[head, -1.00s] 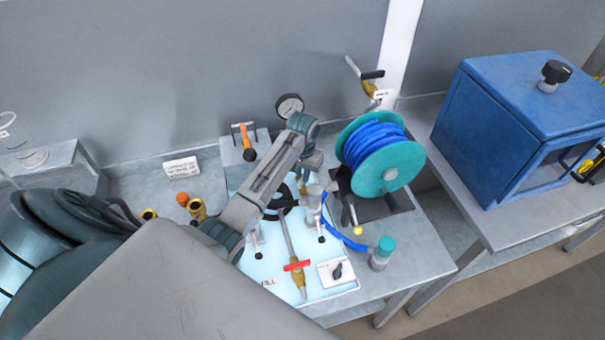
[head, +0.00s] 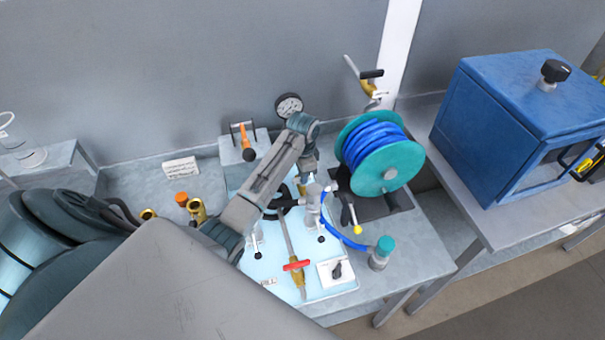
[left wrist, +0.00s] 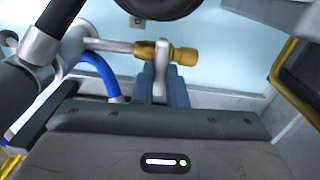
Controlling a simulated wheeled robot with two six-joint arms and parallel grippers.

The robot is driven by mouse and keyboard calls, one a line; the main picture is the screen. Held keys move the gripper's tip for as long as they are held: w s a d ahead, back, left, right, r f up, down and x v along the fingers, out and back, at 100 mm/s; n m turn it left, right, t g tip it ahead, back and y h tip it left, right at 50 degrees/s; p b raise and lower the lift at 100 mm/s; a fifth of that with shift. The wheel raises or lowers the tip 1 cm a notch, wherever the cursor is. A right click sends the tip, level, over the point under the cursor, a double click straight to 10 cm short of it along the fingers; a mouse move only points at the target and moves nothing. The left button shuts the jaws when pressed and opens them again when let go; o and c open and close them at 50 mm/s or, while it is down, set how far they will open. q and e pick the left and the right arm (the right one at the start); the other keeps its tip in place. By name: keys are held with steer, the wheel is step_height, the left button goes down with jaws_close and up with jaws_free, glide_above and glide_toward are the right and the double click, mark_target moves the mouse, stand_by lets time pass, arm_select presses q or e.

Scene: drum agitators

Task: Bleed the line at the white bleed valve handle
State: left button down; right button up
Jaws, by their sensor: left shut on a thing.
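The white bleed valve handle (left wrist: 161,78) shows in the left wrist view as a short pale lever on a brass valve body (left wrist: 183,54) at the end of a metal pipe. My left gripper (left wrist: 163,88) is shut on this handle, with one grey-blue finger on each side of it. In the head view my left gripper (head: 311,165) points down over the back of the pale blue panel, beside the hose reel. The handle is hard to make out there among the gripper and fittings. My right gripper is in neither view.
The teal reel with blue hose (head: 378,155) stands close right of my left gripper. A red-handled valve (head: 296,265), a black knob (head: 337,271) and a pressure gauge (head: 289,106) are near. A blue cabinet (head: 520,120) stands on the right table.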

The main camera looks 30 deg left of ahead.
arm_select(q)
steer(key=shift+m, duration=0.4)
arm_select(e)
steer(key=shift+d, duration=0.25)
arm_select(q)
steer(key=c, duration=1.5)
jaws_free()
steer(key=shift+d, duration=0.1)
steer(key=shift+o, duration=0.2)
steer(key=shift+w+r, duration=0.1)
